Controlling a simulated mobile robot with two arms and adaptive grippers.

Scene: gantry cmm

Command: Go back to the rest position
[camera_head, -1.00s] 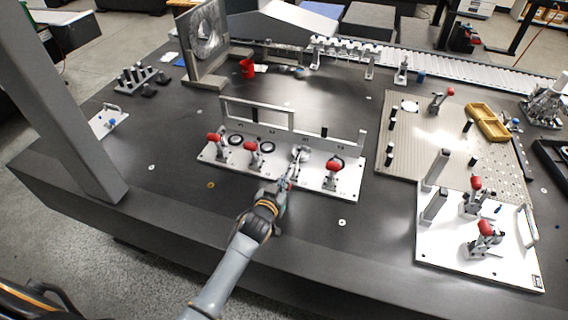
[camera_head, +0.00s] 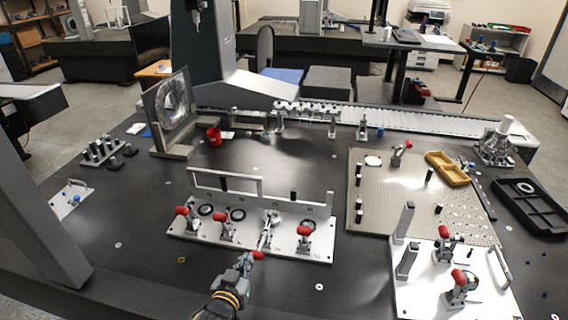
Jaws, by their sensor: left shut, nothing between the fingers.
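My left gripper (camera_head: 245,264) is shut and empty, in front of the white clamp fixture (camera_head: 190,241). Its arm comes in from the bottom. Its tips are close to the red handle (camera_head: 258,254) of the third clamp from the left; I cannot tell if they touch. That handle lies low toward the front, with its metal lever (camera_head: 265,236) reaching back onto the plate. The other red handles, at left (camera_head: 182,211), second (camera_head: 219,217) and right (camera_head: 303,231), stand raised. My right gripper is not in view.
A grey post (camera_head: 40,190) stands at the left. A white plate with two red-handled clamps (camera_head: 430,290) and a perforated beige plate (camera_head: 375,215) lie to the right.

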